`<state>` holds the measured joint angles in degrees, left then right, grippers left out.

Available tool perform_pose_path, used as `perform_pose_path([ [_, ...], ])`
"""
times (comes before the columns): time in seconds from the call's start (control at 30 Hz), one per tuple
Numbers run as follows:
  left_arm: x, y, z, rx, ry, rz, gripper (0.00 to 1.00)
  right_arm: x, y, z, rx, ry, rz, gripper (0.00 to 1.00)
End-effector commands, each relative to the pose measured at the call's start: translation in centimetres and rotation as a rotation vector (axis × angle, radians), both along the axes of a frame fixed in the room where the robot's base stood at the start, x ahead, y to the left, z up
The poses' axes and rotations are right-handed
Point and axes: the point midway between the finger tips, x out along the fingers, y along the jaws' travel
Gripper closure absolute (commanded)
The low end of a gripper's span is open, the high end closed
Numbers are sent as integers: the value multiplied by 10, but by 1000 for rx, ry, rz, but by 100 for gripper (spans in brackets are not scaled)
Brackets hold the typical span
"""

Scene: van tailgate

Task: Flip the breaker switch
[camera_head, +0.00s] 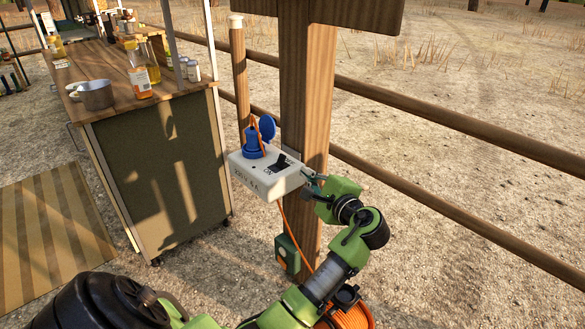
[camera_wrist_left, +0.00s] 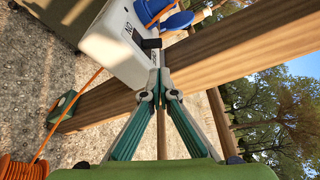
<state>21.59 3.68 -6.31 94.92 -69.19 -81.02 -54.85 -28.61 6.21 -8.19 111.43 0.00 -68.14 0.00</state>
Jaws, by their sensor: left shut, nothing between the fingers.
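A white power box (camera_head: 262,183) is fixed to a wooden post. The black breaker switch (camera_head: 282,160) sits on its top face, beside lettering that seems to read ON. My left gripper (camera_head: 308,178) is at the box's right edge, close to the switch. In the left wrist view the shut, empty fingers (camera_wrist_left: 160,78) point at the box, with their tips just short of the dark switch (camera_wrist_left: 151,43). I cannot tell whether the tips touch it. My right gripper is not in view.
A blue plug with an open blue cap (camera_head: 255,142) stands on the box beside the switch. The wooden post (camera_head: 306,90) rises behind it. An orange cable (camera_head: 292,235) hangs below. A counter (camera_head: 150,180) with bottles and a pot stands left. Rail fence (camera_head: 440,210) runs right.

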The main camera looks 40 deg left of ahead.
Motion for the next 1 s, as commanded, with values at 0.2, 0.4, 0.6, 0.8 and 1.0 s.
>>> perform_pose_path([
  [0.2, 1, 0, 0, -1, 1, -2, 100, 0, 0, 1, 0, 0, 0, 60],
  [0.4, 6, 15, -4, 2, 1, -1, 100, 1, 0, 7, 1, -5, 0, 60],
  [0.6, 20, 49, -10, 1, 1, -1, 100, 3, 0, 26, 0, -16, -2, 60],
  [0.8, 32, 77, -15, 0, 2, -2, 100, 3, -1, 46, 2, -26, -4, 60],
  [1.0, 38, 90, -16, -2, 1, -4, 100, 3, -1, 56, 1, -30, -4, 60],
])
